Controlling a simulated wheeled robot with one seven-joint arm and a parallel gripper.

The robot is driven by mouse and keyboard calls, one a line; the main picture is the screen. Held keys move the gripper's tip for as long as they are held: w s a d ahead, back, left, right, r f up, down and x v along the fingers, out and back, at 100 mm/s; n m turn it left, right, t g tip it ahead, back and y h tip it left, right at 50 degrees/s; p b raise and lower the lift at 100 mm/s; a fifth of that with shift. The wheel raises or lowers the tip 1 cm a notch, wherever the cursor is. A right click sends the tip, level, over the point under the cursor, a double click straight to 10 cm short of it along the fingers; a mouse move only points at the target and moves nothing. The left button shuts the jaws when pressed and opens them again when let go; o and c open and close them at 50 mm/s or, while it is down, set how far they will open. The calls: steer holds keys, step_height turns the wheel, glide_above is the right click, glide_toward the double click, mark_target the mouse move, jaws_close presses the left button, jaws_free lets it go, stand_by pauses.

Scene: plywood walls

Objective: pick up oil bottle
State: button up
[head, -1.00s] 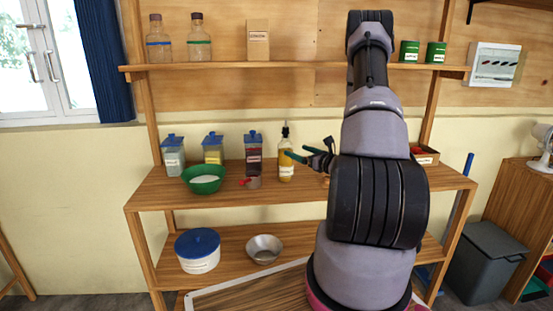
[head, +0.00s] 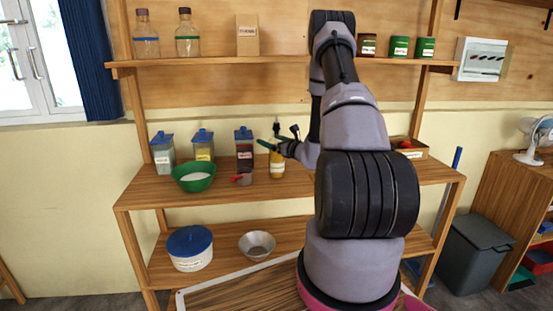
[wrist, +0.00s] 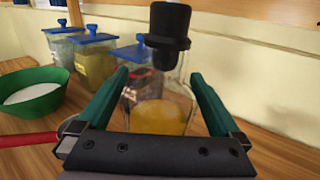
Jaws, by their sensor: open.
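The oil bottle (head: 277,166) stands upright on the wooden shelf unit's middle shelf, with yellow oil, a white label and a dark pourer top. In the wrist view the bottle (wrist: 160,117) stands between the two green fingers, with its black top above them. My gripper (wrist: 160,85) is open, with a finger on each side of the bottle. Whether the fingers touch the glass I cannot tell. In the head view my gripper (head: 270,144) is at the bottle's upper part and partly hides it.
A green bowl (head: 194,187) of white contents and a red-handled measuring cup (head: 242,180) are left of the bottle. Several blue-lidded jars (head: 203,147) stand behind them. An upper shelf (head: 215,62) holds bottles and tins. A box (head: 408,149) sits at the right.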

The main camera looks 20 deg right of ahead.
jaws_close()
steer(key=shift+r, duration=0.15)
